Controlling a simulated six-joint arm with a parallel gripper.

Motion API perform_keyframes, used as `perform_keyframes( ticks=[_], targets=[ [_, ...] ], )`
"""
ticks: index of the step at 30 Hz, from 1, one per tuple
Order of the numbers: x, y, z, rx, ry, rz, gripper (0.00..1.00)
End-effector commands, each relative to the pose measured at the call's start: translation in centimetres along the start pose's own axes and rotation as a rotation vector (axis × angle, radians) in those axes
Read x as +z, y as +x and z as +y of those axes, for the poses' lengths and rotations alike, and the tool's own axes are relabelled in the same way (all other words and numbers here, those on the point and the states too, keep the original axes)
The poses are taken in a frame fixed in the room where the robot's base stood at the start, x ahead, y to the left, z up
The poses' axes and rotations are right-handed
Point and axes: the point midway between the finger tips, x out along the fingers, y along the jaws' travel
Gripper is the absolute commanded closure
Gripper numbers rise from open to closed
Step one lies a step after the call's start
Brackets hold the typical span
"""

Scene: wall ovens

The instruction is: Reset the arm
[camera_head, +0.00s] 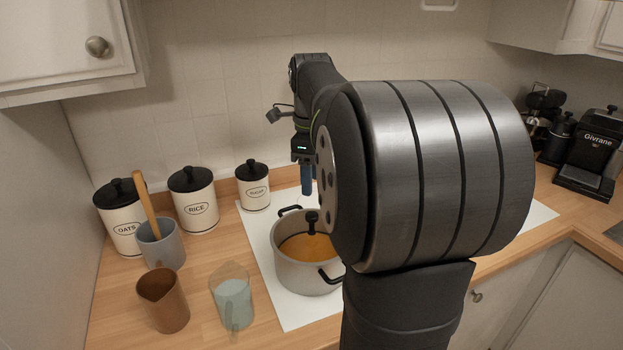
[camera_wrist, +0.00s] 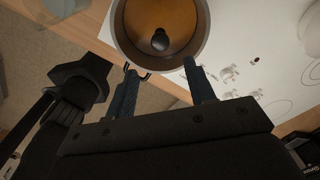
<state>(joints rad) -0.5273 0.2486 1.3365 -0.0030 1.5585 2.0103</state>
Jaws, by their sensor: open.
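My gripper (camera_wrist: 160,68) is open, with its two dark blue fingers apart and nothing held between them. In the head view one blue finger of it (camera_head: 307,180) hangs above the back rim of the pot; the rest is hidden by my arm. The grey pot (camera_head: 308,275) has orange contents and a black knob-like piece (camera_head: 312,222) at its middle. In the wrist view the pot (camera_wrist: 117,35) lies just beyond the fingertips, with one side handle near the left finger. I cannot tell if they touch.
The pot stands on a white cooktop (camera_head: 262,240). To its left are black-lidded canisters (camera_head: 197,210), a grey crock (camera_head: 160,245) with a wooden utensil, a brown jug (camera_head: 163,300) and a glass (camera_head: 233,298). A black appliance (camera_head: 590,150) is at right. Cabinets (camera_head: 60,45) hang above.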

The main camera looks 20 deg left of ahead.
Motion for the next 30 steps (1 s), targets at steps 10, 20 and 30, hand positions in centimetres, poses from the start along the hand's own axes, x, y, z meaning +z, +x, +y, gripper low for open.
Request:
perform_keyframes(
  ticks=[10,20,30],
  targets=[
    [0.0,2.1,0.0,0.003,0.000,0.002,0.51],
    [0.0,8.6,0.1,0.005,0.000,0.002,0.51],
    [0.0,10.3,-0.1,-0.004,0.000,-0.002,0.51]
  ],
)
